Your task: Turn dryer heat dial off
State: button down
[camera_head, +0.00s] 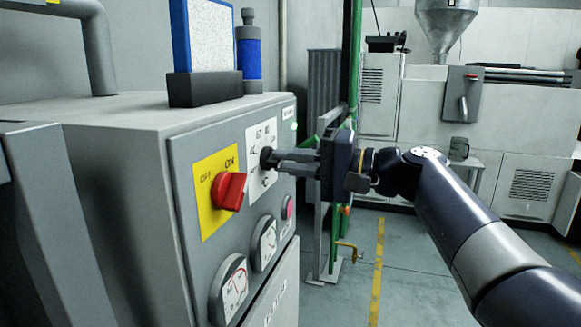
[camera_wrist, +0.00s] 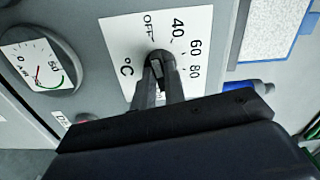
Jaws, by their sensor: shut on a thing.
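The heat dial (camera_head: 265,158) is a small black knob on a white scale plate (camera_head: 258,134) on the front of the grey cabinet. In the wrist view the dial (camera_wrist: 160,58) sits at the centre of the plate (camera_wrist: 122,40), which reads OFF, 40, 60, 80 and °C. My gripper (camera_head: 273,160) reaches it from the right and is shut on the dial, one finger on each side; the fingertips also show in the wrist view (camera_wrist: 161,78). The fingers hide part of the knob, and I cannot tell which mark it points at.
A red rotary switch (camera_head: 229,191) on a yellow plate (camera_head: 212,168) is left of the dial. Round gauges (camera_head: 264,243) and a pink button (camera_head: 288,208) are below. A blue bottle (camera_head: 250,55) and blue-edged panel (camera_head: 208,40) stand on top. Green pipes (camera_head: 352,60) stand behind my gripper.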

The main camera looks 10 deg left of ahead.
jog(key=shift+f, duration=0.1)
jog(key=c, duration=1.5)
grip_release()
jog(key=shift+o, duration=0.2)
jog(key=d, duration=1)
jog(key=shift+s+d+p, duration=0.4)
jog(key=shift+s+p, duration=0.05)
jog(key=shift+a, duration=0.15)
jog(key=a, duration=1)
jog(key=shift+w+a+b, duration=0.25)
jog(key=shift+w+b, duration=0.05)
jog(key=shift+w, duration=0.1)
